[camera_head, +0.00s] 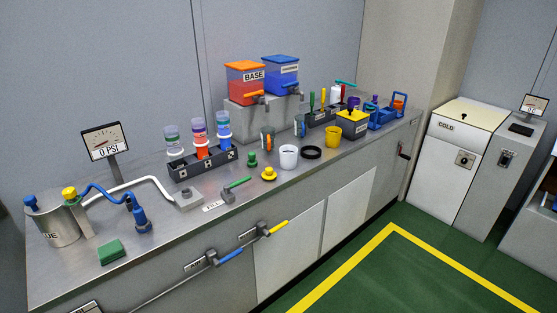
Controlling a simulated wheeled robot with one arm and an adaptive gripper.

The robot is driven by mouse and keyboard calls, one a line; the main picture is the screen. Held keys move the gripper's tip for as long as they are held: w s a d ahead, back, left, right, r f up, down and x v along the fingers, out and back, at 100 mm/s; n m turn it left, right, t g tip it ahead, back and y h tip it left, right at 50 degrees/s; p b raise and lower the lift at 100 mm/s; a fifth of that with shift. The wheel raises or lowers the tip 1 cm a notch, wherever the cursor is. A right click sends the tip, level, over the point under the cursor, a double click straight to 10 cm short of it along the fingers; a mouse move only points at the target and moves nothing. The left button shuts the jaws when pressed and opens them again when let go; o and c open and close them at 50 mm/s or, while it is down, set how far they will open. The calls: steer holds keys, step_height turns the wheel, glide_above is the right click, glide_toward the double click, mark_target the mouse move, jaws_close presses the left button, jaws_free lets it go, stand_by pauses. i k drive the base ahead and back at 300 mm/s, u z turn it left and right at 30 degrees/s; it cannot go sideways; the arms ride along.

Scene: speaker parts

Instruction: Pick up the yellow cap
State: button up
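A small yellow cap (269,174) with a raised knob lies on the steel counter (165,238), close to its front edge. I cannot tell for sure which of the two is the task's cap. My gripper is not in view.
A green knob (252,159) and a white cup (289,157) stand near the yellow cap. A black ring (311,153) and yellow cup (333,137) lie farther right. A bottle rack (203,161) stands behind. Green floor (390,270) before the counter is clear.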

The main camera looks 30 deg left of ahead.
mark_target(269, 175)
steer(key=u, duration=0.45)
steer(key=i, duration=1.3)
steer(key=u, duration=1.8)
steer(key=i, duration=0.9)
steer(key=u, duration=0.85)
